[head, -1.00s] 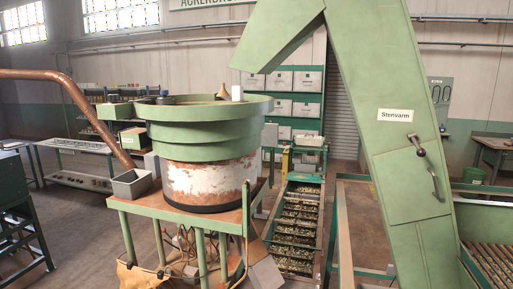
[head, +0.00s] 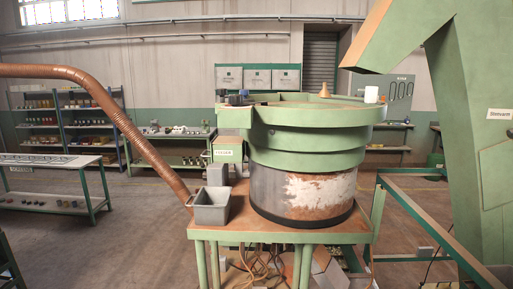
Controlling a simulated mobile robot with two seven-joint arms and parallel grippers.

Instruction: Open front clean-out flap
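No front clean-out flap can be made out for certain. A round green stepped bowl (head: 308,145) sits on a worn metal drum (head: 318,195) with flaking white and rust patches. The drum stands on a green-legged table (head: 290,236). The tall green machine housing (head: 455,125) is at the right, cut off by the picture edge. Neither of my grippers is in view.
A small open grey bin (head: 211,213) stands on the table's left end. A brown ribbed pipe (head: 132,130) comes down beside it. Green frame rails (head: 425,218) stand at the right. Floor is open at the left, before a white table (head: 52,160).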

